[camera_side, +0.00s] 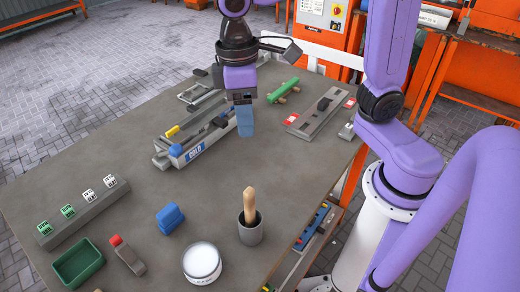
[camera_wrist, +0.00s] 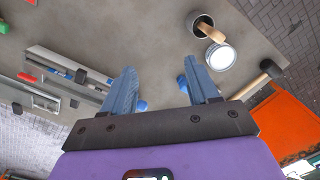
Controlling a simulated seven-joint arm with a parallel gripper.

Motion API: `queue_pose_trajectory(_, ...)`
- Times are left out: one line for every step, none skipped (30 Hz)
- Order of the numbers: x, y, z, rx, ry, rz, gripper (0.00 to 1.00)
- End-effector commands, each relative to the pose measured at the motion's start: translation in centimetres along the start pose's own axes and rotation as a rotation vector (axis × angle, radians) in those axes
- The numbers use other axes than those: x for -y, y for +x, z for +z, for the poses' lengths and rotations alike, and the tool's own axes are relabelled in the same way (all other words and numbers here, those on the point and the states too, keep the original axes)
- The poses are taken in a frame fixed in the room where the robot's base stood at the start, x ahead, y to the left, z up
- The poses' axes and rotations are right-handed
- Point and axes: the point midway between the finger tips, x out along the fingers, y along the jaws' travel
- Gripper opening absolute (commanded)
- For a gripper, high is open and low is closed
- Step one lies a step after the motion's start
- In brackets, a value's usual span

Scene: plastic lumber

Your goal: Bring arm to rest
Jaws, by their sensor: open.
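My gripper (camera_side: 243,120) hangs above the table (camera_side: 320,175), pointing down, just right of the grey fixture in the side view. Its two blue fingers are apart in the wrist view (camera_wrist: 160,85), with nothing seen held between them. The grey fixture (camera_side: 193,155) has a "COLD" label, a blue knob and a yellow piece on it. In the side view the fingers overlap part of the table behind them, and their exact height is hard to tell.
A cup (camera_side: 250,232) with a wooden handle, a white tub (camera_side: 202,262), a blue block (camera_side: 170,217) and a green tray (camera_side: 78,262) stand at the front. A metal plate with red ends (camera_side: 320,118) and a green piece (camera_side: 283,90) lie at the back. The table's middle is clear.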

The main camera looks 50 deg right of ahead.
Motion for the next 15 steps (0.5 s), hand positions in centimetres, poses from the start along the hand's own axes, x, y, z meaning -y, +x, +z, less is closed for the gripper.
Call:
queue_pose_trajectory(0.3,0.6,2.1,-0.009,-0.043,0.004,0.6)
queue_pose_trajectory(0.5,1.0,3.2,-0.015,-0.067,0.006,0.6)
queue_pose_trajectory(0.7,1.6,4.7,-0.023,-0.1,0.008,0.6)
queue_pose_trajectory(0.8,2.0,5.8,-0.028,-0.125,0.01,0.6)
queue_pose_trajectory(0.9,2.5,6.9,-0.033,-0.149,0.012,0.6)
queue_pose_trajectory(1.1,3.1,8.3,-0.041,-0.18,0.013,0.6)
queue_pose_trajectory(1.1,3.6,9.3,-0.045,-0.204,0.015,0.6)
queue_pose_trajectory(1.2,4.0,10.4,-0.05,-0.228,0.017,0.6)
queue_pose_trajectory(1.3,4.6,11.6,-0.057,-0.255,0.018,0.6)
queue_pose_trajectory(1.3,5.0,12.4,-0.061,-0.274,0.02,0.6)
queue_pose_trajectory(1.3,5.3,13.2,-0.065,-0.293,0.021,0.6)
queue_pose_trajectory(1.3,5.8,14.1,-0.07,-0.315,0.022,0.6)
queue_pose_trajectory(1.3,6.1,14.7,-0.071,-0.328,0.023,0.6)
queue_pose_trajectory(1.3,6.4,15.2,-0.074,-0.34,0.024,0.6)
queue_pose_trajectory(1.3,6.6,15.7,-0.078,-0.353,0.024,0.6)
